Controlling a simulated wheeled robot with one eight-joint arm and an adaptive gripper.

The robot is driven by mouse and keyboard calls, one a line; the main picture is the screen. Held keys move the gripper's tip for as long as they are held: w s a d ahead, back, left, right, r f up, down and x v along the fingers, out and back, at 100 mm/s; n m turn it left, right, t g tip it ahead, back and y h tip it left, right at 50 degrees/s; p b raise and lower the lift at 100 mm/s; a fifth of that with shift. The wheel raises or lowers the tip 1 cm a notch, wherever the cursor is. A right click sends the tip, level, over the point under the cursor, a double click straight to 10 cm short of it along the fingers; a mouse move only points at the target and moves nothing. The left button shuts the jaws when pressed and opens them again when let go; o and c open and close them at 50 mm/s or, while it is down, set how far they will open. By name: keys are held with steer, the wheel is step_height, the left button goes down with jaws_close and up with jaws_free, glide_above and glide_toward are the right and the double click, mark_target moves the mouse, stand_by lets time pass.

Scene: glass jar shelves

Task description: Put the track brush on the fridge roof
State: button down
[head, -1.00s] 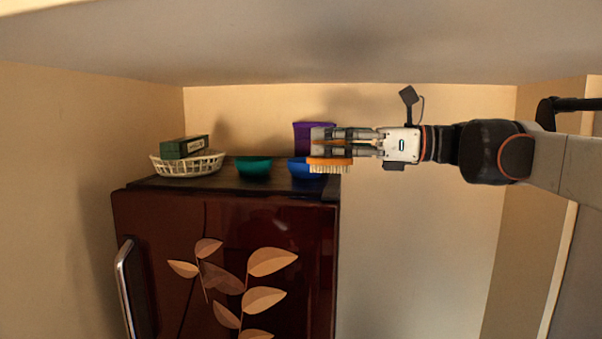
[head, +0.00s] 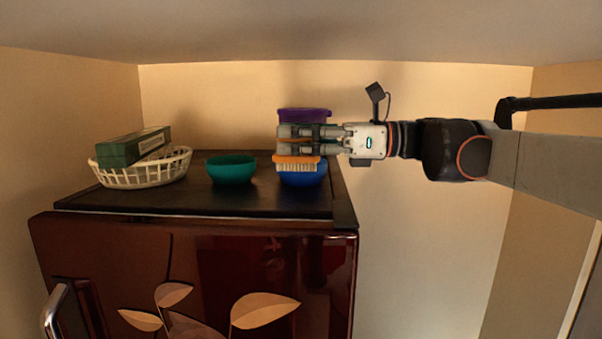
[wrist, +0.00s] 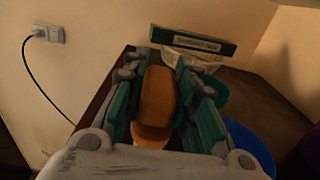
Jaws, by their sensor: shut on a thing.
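The track brush (head: 297,162) has an orange back and pale bristles that point down in the head view. My gripper (head: 287,139) is shut on it and holds it at the right end of the fridge top, in front of the blue bowl. In the wrist view the brush's orange back (wrist: 157,95) lies between the two fingers (wrist: 160,85). The fridge roof (head: 200,204) is a dark flat top on a glossy dark red fridge. I cannot tell how high the bristles are above it.
A white basket (head: 140,178) with a green box (head: 133,146) stands at the left on the roof. A teal bowl (head: 231,170) is mid-roof. The blue bowl (head: 303,180) and a purple container (head: 304,115) are at the right. The front strip is bare. A ceiling is above.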

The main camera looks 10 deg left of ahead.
mark_target(296, 170)
step_height(296, 170, down, 6)
steer(key=shift+w+r+p, duration=0.1)
steer(key=shift+p, duration=0.35)
steer(key=c, duration=1.3)
jaws_free()
